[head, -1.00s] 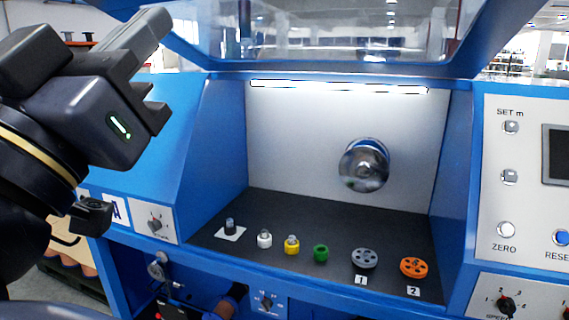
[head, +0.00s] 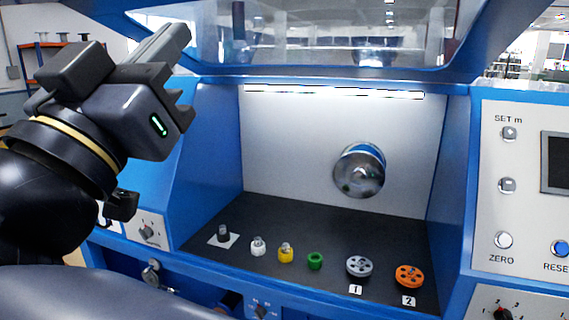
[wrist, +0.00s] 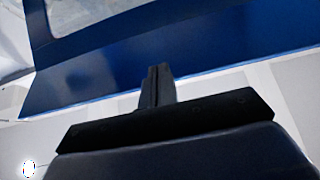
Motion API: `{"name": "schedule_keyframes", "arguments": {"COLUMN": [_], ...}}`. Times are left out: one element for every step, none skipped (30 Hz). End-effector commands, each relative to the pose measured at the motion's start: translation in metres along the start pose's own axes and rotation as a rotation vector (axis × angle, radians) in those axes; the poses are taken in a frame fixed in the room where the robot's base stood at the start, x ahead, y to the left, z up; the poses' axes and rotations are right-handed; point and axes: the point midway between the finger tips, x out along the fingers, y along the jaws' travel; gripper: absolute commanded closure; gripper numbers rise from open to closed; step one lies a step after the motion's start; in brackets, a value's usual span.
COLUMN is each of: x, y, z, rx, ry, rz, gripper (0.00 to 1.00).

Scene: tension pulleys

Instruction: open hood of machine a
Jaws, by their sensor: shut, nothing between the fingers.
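The hood (head: 300,76) of the machine is a blue frame with a clear window, across the top of the head view. It stands raised above the open work bay, its upper part cut off by the picture edge. My gripper (head: 184,34) is at the upper left, fingers pointing up and right, in front of the hood's left part in the picture. In the wrist view the closed fingers (wrist: 158,70) point at the hood's blue panel (wrist: 150,62). They hold nothing. I cannot tell whether they touch the panel.
Inside the bay are a metal spindle (head: 359,170) and a row of small parts, including a green ring (head: 315,261), a grey pulley (head: 359,266) and an orange pulley (head: 409,276). A control panel (head: 515,180) stands on the right.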

Motion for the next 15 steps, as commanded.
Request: {"name": "schedule_keyframes", "arguments": {"x": [-0.005, 0.000, 0.003, 0.005, 0.007, 0.009, 0.010, 0.012, 0.015, 0.017, 0.018, 0.021, 0.023, 0.025, 0.027], "y": [-0.002, -0.001, -0.001, -0.001, -0.001, -0.001, -0.001, -0.001, -0.001, -0.001, -0.001, -0.001, -0.001, -0.001, -0.001], "z": [0.002, -0.004, -0.007, -0.009, -0.011, -0.013, -0.015, -0.018, -0.021, -0.022, -0.024, -0.028, -0.029, -0.032, -0.034], "rx": [0.000, 0.001, 0.001, 0.001, 0.001, 0.001, 0.001, 0.001, 0.001, 0.001, 0.001, 0.000, 0.000, 0.000, 0.000], "ry": [0.001, 0.001, 0.001, 0.001, 0.001, 0.001, 0.001, 0.001, 0.001, 0.001, 0.001, 0.000, 0.000, 0.000, -0.001], "rz": [-0.004, -0.001, -0.001, -0.001, -0.001, -0.001, -0.001, -0.001, -0.001, -0.001, -0.001, -0.001, -0.001, -0.001, -0.001], "gripper": [1.00, 1.00, 1.00, 1.00, 1.00, 1.00, 1.00, 1.00, 1.00, 1.00, 1.00, 1.00, 1.00, 1.00, 1.00]}}
